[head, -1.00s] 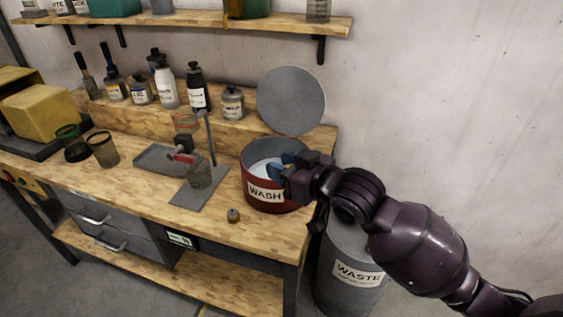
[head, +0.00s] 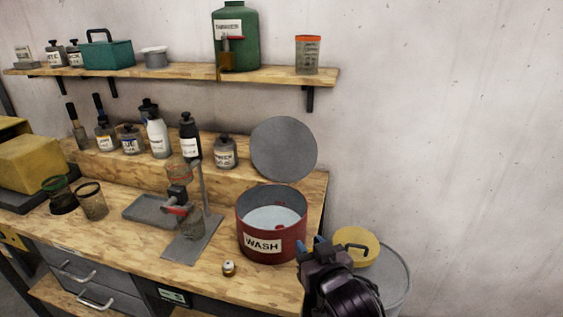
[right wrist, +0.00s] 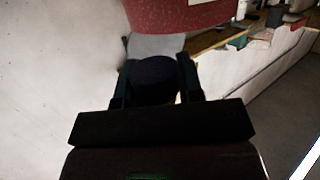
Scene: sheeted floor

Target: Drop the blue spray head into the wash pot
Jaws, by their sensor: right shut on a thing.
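The wash pot (head: 270,248) is a red, open-topped can labelled WASH at the right end of the bench, with pale liquid and a small red thing inside. My right gripper (head: 319,246) is just right of the pot and outside its rim, by the bench edge. It is shut on the blue spray head (head: 322,241), of which only small blue parts show. In the right wrist view a dark, rounded thing (right wrist: 152,78) sits between the fingers, with the pot's red wall (right wrist: 175,14) beyond. My left gripper is not in view.
A grey round disc (head: 284,149) stands upright behind the pot. A waste bin (head: 394,278) with a yellow, handled lid (head: 357,248) stands beside the bench. A stand (head: 192,237) and a small capped item (head: 229,268) are left of the pot. Several bottles line the back step.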

